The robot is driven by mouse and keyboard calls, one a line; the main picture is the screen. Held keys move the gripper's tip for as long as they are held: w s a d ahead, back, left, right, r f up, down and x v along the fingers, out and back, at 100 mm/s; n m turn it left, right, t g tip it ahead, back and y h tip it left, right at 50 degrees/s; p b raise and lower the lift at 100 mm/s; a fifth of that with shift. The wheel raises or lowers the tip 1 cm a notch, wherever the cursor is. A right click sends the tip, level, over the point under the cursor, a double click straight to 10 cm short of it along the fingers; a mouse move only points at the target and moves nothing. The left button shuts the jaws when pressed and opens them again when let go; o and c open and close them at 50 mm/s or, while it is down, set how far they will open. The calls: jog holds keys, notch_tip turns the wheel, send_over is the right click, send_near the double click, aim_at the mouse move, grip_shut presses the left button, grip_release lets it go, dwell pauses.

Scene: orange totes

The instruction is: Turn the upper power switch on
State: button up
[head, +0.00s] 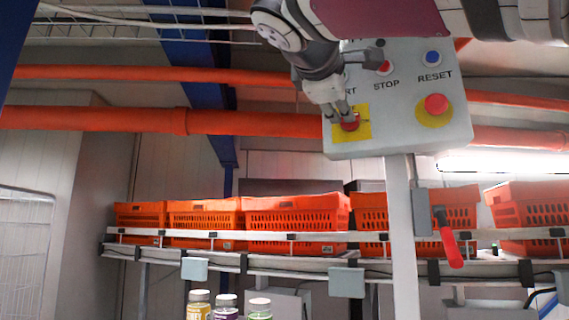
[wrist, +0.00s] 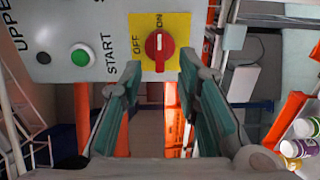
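The power switch is a red rotary knob (wrist: 159,45) on a yellow plate (wrist: 179,22) on a grey control box (wrist: 60,15), whose partly cut-off lettering reads "UPPER". The plate has OFF and ON labels. A pale line on the knob runs toward the ON label in the wrist view. The knob also shows in the head view (head: 351,126), partly covered by my gripper (head: 343,113). In the wrist view my gripper (wrist: 158,66) is open, its teal-padded fingers on either side below the knob. Nothing is between them; contact with the knob cannot be told.
The box also carries a red STOP button (head: 384,68), a blue RESET button (head: 432,58), a large red button (head: 436,104) and a green START button (wrist: 82,56). A post (head: 402,240) holds it up. Orange totes (head: 296,214) line a conveyor behind; bottles (head: 199,306) stand below.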

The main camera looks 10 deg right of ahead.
jog(key=v, duration=0.7)
dwell(0.4)
jog(key=s+d+f+m+g+y, duration=0.2)
jog(key=d+f+g, duration=0.1)
jog(key=f, duration=1.2)
jog(key=s+d+f+m+g+y, duration=0.1)
jog(key=d+f+m+g+y, duration=0.15)
jog(key=f, duration=1.15)
jog(key=s+f+m+g+y, duration=0.1)
jog(key=s+f, duration=0.3)
jog(key=f, duration=0.4)
jog(key=s+d+f+m+g+y, duration=0.1)
jog(key=s+f+m, duration=0.3)
jog(key=f, duration=0.4)
jog(key=s+f+m+g+y, duration=0.2)
jog(key=s+f+g, duration=0.1)
jog(key=f, duration=0.5)
jog(key=shift+s+f, duration=0.35)
jog(key=shift+s, duration=0.5)
jog(key=shift+d+y, duration=0.15)
jog(key=shift+y, duration=0.1)
